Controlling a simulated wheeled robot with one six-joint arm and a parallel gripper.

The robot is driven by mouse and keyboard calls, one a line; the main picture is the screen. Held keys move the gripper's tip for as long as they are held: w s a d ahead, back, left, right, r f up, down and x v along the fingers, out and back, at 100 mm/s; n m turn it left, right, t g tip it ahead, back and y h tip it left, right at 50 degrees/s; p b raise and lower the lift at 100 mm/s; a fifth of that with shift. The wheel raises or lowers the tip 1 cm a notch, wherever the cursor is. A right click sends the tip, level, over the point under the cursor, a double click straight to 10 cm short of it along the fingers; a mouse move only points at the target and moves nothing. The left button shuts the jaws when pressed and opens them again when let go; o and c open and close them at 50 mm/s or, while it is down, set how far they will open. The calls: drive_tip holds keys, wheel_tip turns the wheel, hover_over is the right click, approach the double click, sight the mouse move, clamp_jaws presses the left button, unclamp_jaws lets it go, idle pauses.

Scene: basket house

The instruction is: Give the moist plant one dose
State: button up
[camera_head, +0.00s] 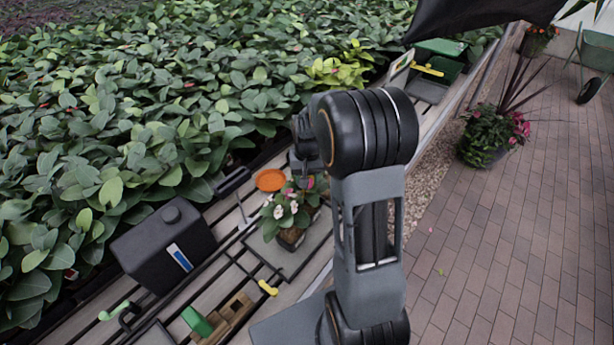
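A potted plant with white and pink flowers (280,222) stands on a grey plate on the slatted bench, left of my arm. Part of it is close to or behind my arm. Whether its soil is moist cannot be told. A black container with a round cap and a blue stripe (165,249) stands on the bench to its left. No dosing tool can be clearly made out. My arm rises in front of the bench. Dark end parts of the arm show left of its upper joint, above the plant, but the gripper's fingers are hidden or cannot be made out.
An orange saucer (270,180) lies behind the plant. A yellow-tipped piece (268,288), a green piece (197,321) and wooden blocks (236,314) lie at the front. A green bin (440,48) stands farther along. Dense foliage borders the bench; the brick floor (490,260) is mostly clear.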

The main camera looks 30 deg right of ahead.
drive_tip(key=shift+f+b, duration=0.4)
drive_tip(key=shift+f, duration=0.15)
idle(1.4)
drive_tip(key=shift+r, duration=0.1)
drive_tip(key=shift+r+p, duration=2.7)
drive_tip(key=shift+r, duration=0.75)
